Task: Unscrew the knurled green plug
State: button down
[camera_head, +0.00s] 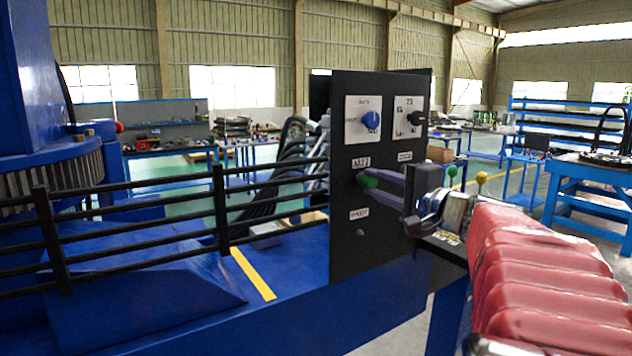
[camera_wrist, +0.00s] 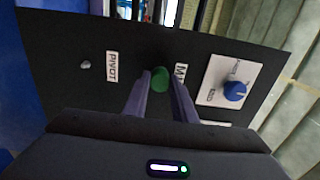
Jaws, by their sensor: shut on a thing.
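The green plug (camera_head: 368,181) sits on the black panel (camera_head: 345,240), just below a white label that seems to read M33. In the wrist view the green plug (camera_wrist: 160,79) shows between the tips of my two grey-purple fingers. My gripper (camera_head: 372,188) reaches in from the right, with its fingertips at the plug and shut on it. The fingers hide part of the plug's sides, and its knurling is too small to make out. I cannot tell how far the plug stands out from the panel.
A blue knob (camera_head: 370,120) and a black knob (camera_head: 414,118) sit on white plates above the plug. A small grey stud (camera_head: 361,232) is below, near another label. Black railings (camera_head: 130,205) run along the blue platform to the left. Blue workbenches stand behind.

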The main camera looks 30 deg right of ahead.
jog(key=shift+f, duration=0.15)
jog(key=n, duration=0.4)
jog(key=shift+f+n, duration=0.1)
jog(key=shift+n, duration=0.4)
jog(key=shift+n, duration=0.3)
jog(key=shift+n, duration=1)
jog(key=shift+f+n, duration=0.1)
jog(key=shift+n, duration=1.2)
jog(key=shift+n, duration=2.6)
